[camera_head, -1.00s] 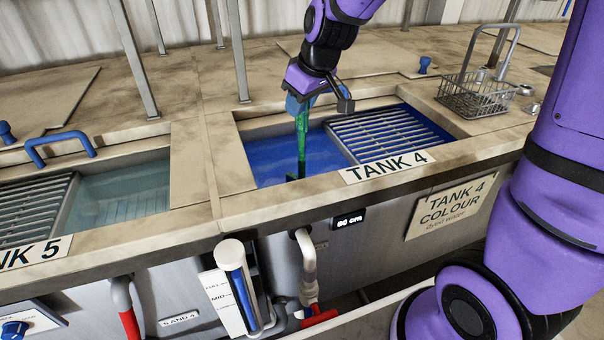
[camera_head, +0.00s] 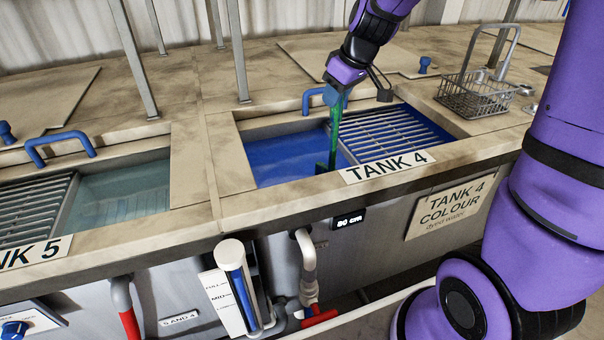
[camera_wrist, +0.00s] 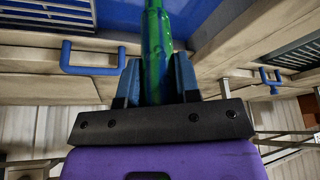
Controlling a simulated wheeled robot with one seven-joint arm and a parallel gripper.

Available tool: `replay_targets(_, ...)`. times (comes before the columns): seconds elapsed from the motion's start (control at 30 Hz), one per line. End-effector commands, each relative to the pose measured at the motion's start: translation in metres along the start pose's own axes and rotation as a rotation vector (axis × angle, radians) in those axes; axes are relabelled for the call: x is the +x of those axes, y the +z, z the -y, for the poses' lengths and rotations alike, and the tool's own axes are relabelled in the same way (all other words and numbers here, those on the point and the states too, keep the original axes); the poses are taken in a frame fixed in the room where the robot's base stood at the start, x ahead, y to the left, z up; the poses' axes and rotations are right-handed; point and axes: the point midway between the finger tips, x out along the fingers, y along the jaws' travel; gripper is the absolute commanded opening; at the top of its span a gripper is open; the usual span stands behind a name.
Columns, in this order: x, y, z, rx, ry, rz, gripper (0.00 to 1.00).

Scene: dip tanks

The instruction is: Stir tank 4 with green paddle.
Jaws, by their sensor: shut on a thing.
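Tank 4 (camera_head: 270,180) is an open basin of blue liquid with a slatted grate over its right part and a "TANK 4" label on its front rim. My gripper (camera_head: 338,92) is above the tank, near the grate's left edge, shut on the green paddle (camera_head: 334,136). The paddle hangs down from the jaws, slightly tilted, and its lower end is at the blue liquid beside the grate. I cannot tell how deep it reaches. In the wrist view the green shaft (camera_wrist: 156,45) sits between the two blue fingers (camera_wrist: 156,80).
Tank 5 (camera_head: 120,195), with pale liquid and a grate (camera_head: 38,205), is at the left. A blue handle (camera_head: 322,97) stands behind tank 4. A wire basket (camera_head: 475,97) sits on the counter at the right. Metal posts (camera_head: 240,50) rise behind the tanks.

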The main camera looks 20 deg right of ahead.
Motion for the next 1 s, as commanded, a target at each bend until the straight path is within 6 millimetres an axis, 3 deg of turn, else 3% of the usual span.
replay_targets(0.4, 0.018, -0.045, -0.028, -0.001, 0.001, -0.001, 0.00)
replay_targets(0.63, 0.024, -0.060, -0.037, 0.000, 0.000, -0.001, 0.00)
replay_targets(0.77, 0.025, -0.063, -0.033, -0.003, 0.000, 0.000, 0.00)
replay_targets(1.0, 0.031, -0.077, -0.006, -0.004, -0.001, 0.000, 0.00)
